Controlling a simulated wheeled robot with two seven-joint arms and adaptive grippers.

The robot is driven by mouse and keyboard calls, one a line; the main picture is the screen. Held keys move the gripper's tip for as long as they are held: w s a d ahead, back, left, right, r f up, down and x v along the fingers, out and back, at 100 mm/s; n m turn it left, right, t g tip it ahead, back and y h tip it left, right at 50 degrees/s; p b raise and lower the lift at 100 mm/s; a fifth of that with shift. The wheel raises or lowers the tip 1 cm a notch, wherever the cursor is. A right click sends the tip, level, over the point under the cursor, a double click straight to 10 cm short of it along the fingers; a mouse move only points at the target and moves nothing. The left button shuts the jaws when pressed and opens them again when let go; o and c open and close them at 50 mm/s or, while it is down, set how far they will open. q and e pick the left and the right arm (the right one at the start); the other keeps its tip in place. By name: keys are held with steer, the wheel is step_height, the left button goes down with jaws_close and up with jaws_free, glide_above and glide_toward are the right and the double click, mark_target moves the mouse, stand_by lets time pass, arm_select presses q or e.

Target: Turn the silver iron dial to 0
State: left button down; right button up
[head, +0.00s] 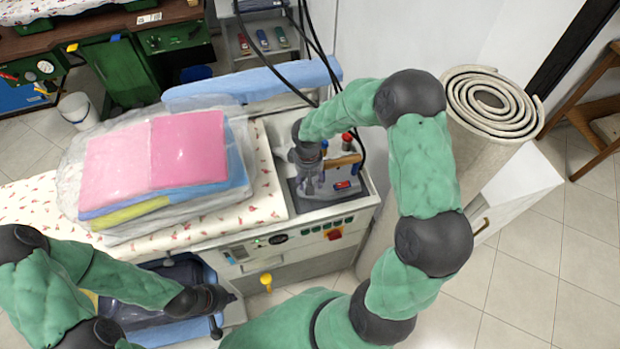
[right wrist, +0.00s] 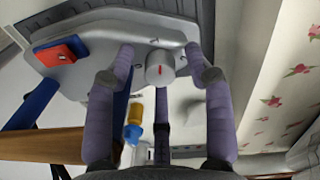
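The silver iron (head: 342,172) stands on the end of the ironing table, partly hidden by my right gripper (head: 311,184). In the right wrist view, the iron's grey body (right wrist: 105,35) fills the top. Its round silver dial (right wrist: 160,68) has a short red mark; the small markings around it are too small to read. My right gripper's purple-grey fingers are open, one on each side of the dial, with a visible gap to it. My left gripper (head: 218,297) is low at the left in the head view, away from the iron; its fingers are too unclear to judge.
Wrapped folded laundry (head: 170,160) lies on the flowered table cover (head: 265,200) left of the iron. A red switch on a blue base (right wrist: 62,50) is on the iron. Black cables hang behind it. A rolled carpet (head: 490,110) stands at the right.

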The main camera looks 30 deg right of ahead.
step_height(320, 180, up, 12)
steer(key=shift+a, duration=0.3)
stand_by(0.4)
